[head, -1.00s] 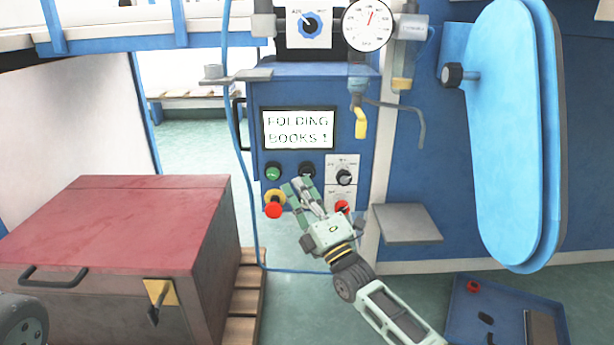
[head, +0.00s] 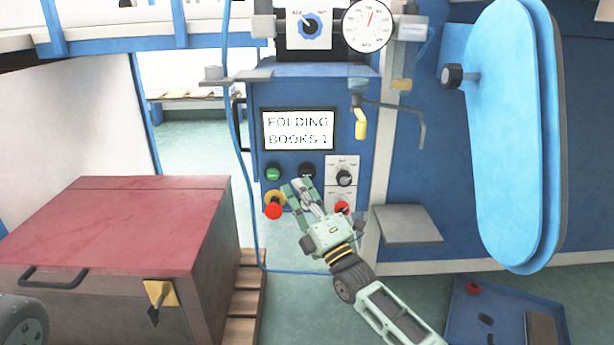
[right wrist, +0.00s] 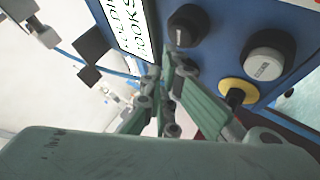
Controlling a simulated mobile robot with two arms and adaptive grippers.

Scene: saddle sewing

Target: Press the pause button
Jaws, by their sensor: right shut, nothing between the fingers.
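The control panel (head: 261,185) on the blue machine carries a green button (head: 273,174), a black button (head: 306,170) and a red knob on a yellow base (head: 274,208). I cannot read which one is marked pause. My right gripper (head: 297,187) is shut and empty, its fingertips just below the black button in the head view and partly over it. Whether they touch the panel is unclear. In the right wrist view the fingers (right wrist: 168,62) point at the panel, overlapping a dark button (right wrist: 185,64). My left gripper is out of view.
A screen (head: 298,129) reading "FOLDING BOOKS" sits above the buttons. A dial (head: 344,177) and a red knob (head: 342,207) lie right of the fingers. A grey shelf (head: 406,223) juts out at right, and a red-topped box (head: 120,225) stands at left.

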